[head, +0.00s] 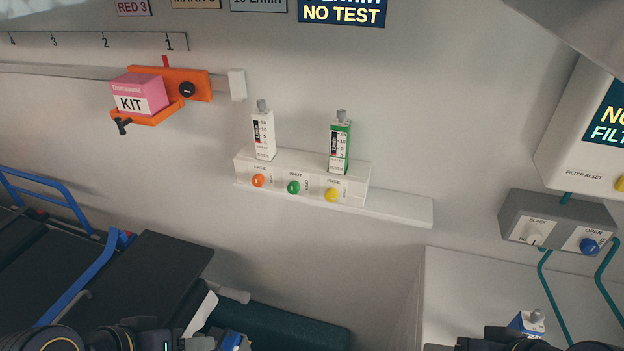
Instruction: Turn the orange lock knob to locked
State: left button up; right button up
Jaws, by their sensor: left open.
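The orange lock knob (258,180) is the left one of three round knobs on a white block (358,191) on the wall. The word above it seems to read FREE; its pointer is too small to make out. My left gripper (215,342) is at the bottom edge, left of centre, partly cut off, open and well below the knob, touching nothing on the block.
A green knob (294,187) and a yellow knob (331,195) sit beside it. White (264,135) and green (340,145) metered units stand on the block. An orange bracket (203,82) holds a pink kit (138,94). A grey valve box (512,204) is at right. Wall below the block is clear.

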aim_at(259, 181)
jog(key=k+j+u, duration=0.4)
jog(key=j, duration=0.25)
jog(key=j+u, duration=0.35)
jog(key=j, duration=0.05)
